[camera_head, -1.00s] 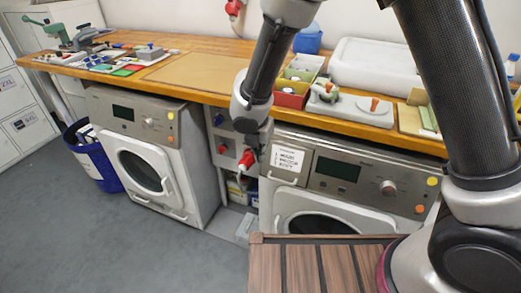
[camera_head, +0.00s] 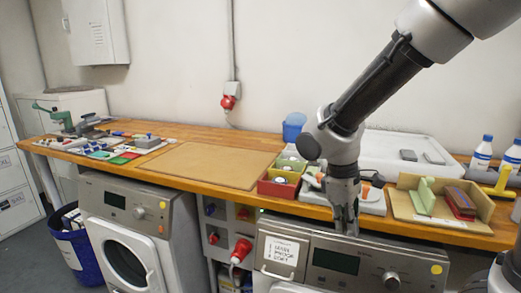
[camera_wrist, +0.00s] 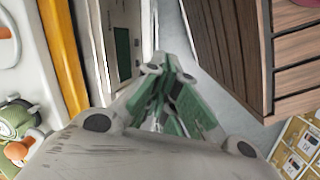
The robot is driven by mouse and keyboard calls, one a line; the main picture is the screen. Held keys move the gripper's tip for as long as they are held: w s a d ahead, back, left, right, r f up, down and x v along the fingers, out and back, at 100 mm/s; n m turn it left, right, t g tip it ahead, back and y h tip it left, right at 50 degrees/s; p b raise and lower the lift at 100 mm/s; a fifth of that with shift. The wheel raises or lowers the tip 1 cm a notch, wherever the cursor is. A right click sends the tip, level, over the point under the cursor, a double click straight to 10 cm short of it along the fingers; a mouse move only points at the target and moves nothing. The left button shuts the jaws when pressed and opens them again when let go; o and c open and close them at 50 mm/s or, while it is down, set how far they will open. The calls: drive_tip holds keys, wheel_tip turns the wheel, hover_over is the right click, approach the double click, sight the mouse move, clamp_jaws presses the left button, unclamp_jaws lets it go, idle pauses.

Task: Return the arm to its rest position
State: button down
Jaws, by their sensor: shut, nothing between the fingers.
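My gripper (camera_head: 346,222) hangs from my arm, pointing down in front of the wooden worktop's front edge, by the right washing machine's top. In the wrist view my gripper (camera_wrist: 170,110) shows its green-padded fingers together, with nothing between them. Below it in that view are the washing machine's front panel (camera_wrist: 124,45) and the grey floor (camera_wrist: 200,75).
The worktop (camera_head: 235,144) carries a tan board (camera_head: 205,165), red and green bins (camera_head: 277,187), a white tub (camera_head: 385,150), a tan tray (camera_head: 408,205) and bottles (camera_head: 482,155). Two washing machines (camera_head: 125,225) stand underneath. A slatted wooden surface (camera_wrist: 240,50) is close to my gripper.

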drive_tip(key=s+d+r+m+t+y, duration=0.1)
drive_tip(key=s+d+r+m+t, duration=0.1)
drive_tip(key=s+d+r+m, duration=0.3)
drive_tip(key=s+d+r+m+t+y, duration=0.1)
drive_tip(key=s+d+r+m, duration=0.4)
drive_tip(key=d, duration=0.6)
wheel_tip(320, 180, up, 3)
drive_tip(key=shift+s+f+m+t, duration=0.1)
drive_tip(key=shift+s+m+t, duration=0.25)
drive_tip(key=shift+t, duration=0.45)
